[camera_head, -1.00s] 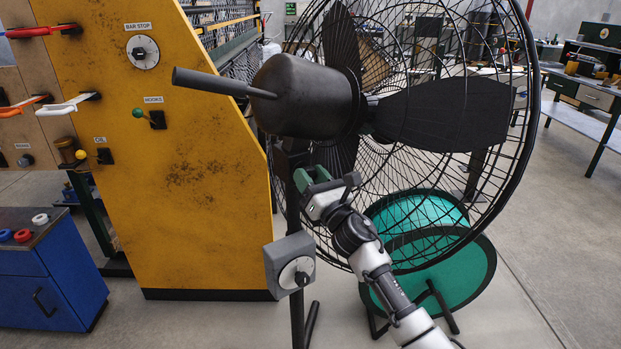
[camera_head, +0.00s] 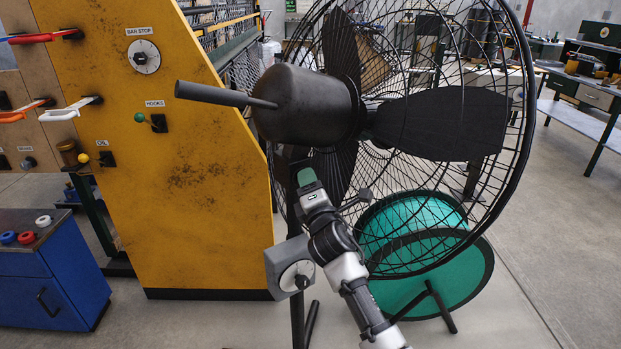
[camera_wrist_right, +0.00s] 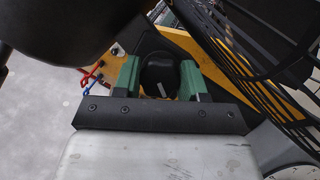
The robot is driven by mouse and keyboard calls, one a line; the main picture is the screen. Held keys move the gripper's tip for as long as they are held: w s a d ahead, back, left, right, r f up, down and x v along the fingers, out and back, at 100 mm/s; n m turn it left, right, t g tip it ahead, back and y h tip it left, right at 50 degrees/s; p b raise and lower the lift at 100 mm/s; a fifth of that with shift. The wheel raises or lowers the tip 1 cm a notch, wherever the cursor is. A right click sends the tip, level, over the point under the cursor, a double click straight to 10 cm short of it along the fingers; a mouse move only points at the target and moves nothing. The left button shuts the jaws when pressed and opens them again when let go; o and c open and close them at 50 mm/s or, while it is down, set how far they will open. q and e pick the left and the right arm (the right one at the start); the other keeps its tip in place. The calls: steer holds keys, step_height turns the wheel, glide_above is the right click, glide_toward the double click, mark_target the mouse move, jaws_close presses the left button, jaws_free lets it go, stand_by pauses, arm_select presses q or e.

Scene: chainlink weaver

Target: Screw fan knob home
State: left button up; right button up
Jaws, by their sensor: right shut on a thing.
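The large black fan (camera_head: 310,105) stands in front of the yellow machine on a dark post. My right gripper (camera_head: 306,180) is at this post, just below the motor housing. In the wrist view my right gripper (camera_wrist_right: 160,82) has its two green fingers on either side of a black round knob (camera_wrist_right: 158,72) with a pale mark on its face, and is shut on it. In the head view the gripper hides the knob, and one green finger shows. How far the knob is screwed in cannot be seen. My left gripper is not in view.
A grey box with a dial (camera_head: 290,268) is on the post below my gripper. A short dark rod (camera_head: 356,199) sticks out beside my wrist. The wire fan guard (camera_head: 522,150) and a green drum (camera_head: 420,260) are to the right. A blue cabinet (camera_head: 45,285) stands left.

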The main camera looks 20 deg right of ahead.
steer(key=m+p, duration=0.1)
steer(key=m+g+p, duration=0.1)
steer(key=m, duration=0.1)
steer(key=m+h+p, duration=0.1)
steer(key=shift+r+g, duration=0.25)
steer(key=shift+g, duration=0.05)
steer(key=m+g+p, duration=0.1)
steer(key=m+p, duration=0.2)
steer(key=p, duration=0.1)
steer(key=m+g+p, duration=0.2)
steer(key=m+p, duration=0.2)
steer(key=p, duration=0.1)
steer(key=m+g+y+p, duration=0.1)
steer(key=m+p, duration=0.3)
steer(key=shift+g+p, duration=0.3)
steer(key=shift+p, duration=0.05)
steer(key=shift+f+m+g+y+p, duration=0.1)
steer(key=shift+m+g+y+p, duration=0.2)
steer(key=shift+m+y+p, duration=0.55)
steer(key=shift+f+m+g+y+p, duration=0.15)
steer(key=shift+m+g+y+p, duration=0.45)
steer(key=shift+m, duration=0.65)
steer(key=o, duration=0.9)
steer(key=shift+s, duration=0.15)
steer(key=v, duration=1)
steer(key=shift+s+b, duration=0.4)
steer(key=shift+b, duration=0.05)
